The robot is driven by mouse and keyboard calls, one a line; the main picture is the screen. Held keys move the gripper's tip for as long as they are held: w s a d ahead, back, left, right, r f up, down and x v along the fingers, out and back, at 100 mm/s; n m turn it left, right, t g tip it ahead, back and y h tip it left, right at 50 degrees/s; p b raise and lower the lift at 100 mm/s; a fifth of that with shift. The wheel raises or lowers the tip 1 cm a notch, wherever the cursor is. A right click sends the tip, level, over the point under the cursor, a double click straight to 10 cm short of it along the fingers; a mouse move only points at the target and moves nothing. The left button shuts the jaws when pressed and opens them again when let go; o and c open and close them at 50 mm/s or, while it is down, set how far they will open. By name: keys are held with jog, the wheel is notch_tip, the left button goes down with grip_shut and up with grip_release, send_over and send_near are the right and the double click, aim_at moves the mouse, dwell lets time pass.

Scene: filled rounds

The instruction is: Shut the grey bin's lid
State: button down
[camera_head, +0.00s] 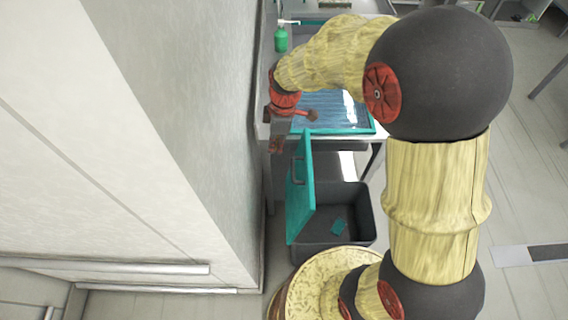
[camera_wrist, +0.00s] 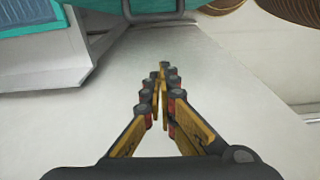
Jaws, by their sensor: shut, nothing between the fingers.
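The grey bin (camera_head: 360,205) stands on the floor below the table, its dark inside showing from above. Its teal lid (camera_head: 299,200) stands open, nearly upright, along the bin's left side. A grey handle (camera_head: 297,170) is on the lid. My gripper (camera_head: 276,146) is shut and empty, close to the wall and left of the lid's far end, apparently apart from it. In the wrist view, the shut fingers (camera_wrist: 163,75) point at a pale surface. A teal strip with a grey handle (camera_wrist: 152,14), probably the lid, crosses the top edge.
A wall (camera_head: 190,110) rises close on the left, leaving a narrow gap. Open floor lies to the right.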

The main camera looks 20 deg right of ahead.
notch_tip(320, 180, down, 11)
jog(key=d, duration=0.2)
jog(key=shift+s+d+f+p, duration=0.2)
jog(key=shift+s+d+p, duration=0.05)
jog(key=shift+s+p, duration=0.05)
dwell(0.5)
